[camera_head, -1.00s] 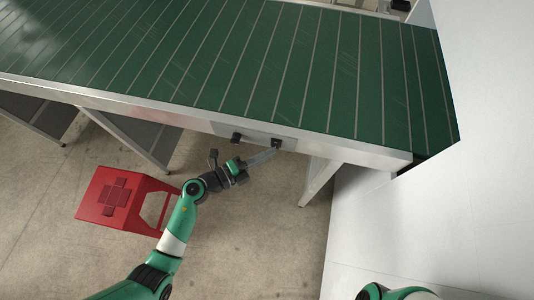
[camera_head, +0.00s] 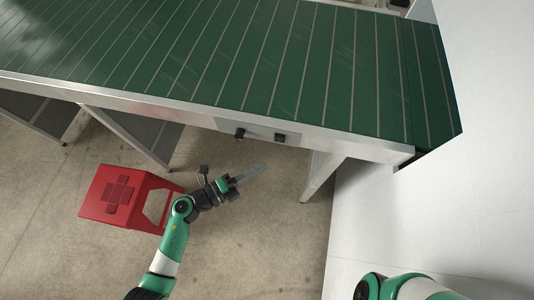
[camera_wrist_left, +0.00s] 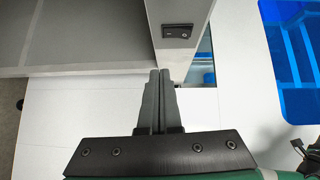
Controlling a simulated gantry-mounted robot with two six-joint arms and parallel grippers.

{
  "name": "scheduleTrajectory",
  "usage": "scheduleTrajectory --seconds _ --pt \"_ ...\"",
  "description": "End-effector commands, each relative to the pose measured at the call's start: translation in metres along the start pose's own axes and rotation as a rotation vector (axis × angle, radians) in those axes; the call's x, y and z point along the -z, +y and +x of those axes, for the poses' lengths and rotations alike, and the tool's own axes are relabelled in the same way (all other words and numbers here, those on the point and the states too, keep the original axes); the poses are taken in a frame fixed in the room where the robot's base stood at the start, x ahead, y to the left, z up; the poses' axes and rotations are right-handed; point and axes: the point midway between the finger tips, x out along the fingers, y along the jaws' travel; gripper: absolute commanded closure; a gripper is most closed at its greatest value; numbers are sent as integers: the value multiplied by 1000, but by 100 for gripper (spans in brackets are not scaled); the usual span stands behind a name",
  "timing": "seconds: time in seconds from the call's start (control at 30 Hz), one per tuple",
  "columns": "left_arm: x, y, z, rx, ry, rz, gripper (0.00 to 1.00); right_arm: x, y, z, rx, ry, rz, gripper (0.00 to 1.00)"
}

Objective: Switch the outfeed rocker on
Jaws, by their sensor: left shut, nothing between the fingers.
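A small black rocker switch (camera_head: 280,138) sits on the metal side panel of the green conveyor (camera_head: 300,70). A second black control, like a knob (camera_head: 239,133), is to its left. In the left wrist view a black rocker (camera_wrist_left: 177,31) is on a grey face, just beyond the fingertips; which way it is tipped I cannot tell. My left gripper (camera_head: 262,167) is shut and empty, below the panel and apart from both controls. Its shut fingers also show in the left wrist view (camera_wrist_left: 158,80). My right gripper is not in view; only part of my right arm shows.
A red box-shaped stand (camera_head: 120,195) is on the floor left of my left arm. Conveyor legs (camera_head: 320,178) stand below the panel. A large white surface (camera_head: 430,230) fills the right side. A blue bin (camera_wrist_left: 290,60) shows in the left wrist view.

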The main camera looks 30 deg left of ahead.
Motion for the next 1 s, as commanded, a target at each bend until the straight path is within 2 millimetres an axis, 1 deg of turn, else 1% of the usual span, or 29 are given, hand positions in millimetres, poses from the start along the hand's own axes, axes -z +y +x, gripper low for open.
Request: scheduleTrajectory --seconds 0.03,0.1,0.2,0.3,0.47,1.0 --pt "-2 -1 -14 -1 -7 -2 100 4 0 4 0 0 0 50" --pt "-3 1 -29 0 -8 -1 100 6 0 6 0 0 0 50" --pt "-2 4 -47 1 -6 0 100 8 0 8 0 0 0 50" --pt "-2 6 -59 1 -5 -1 100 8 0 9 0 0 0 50" --pt "-1 8 -65 2 -1 2 100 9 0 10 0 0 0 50" --pt "0 8 -64 1 2 2 100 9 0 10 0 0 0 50"
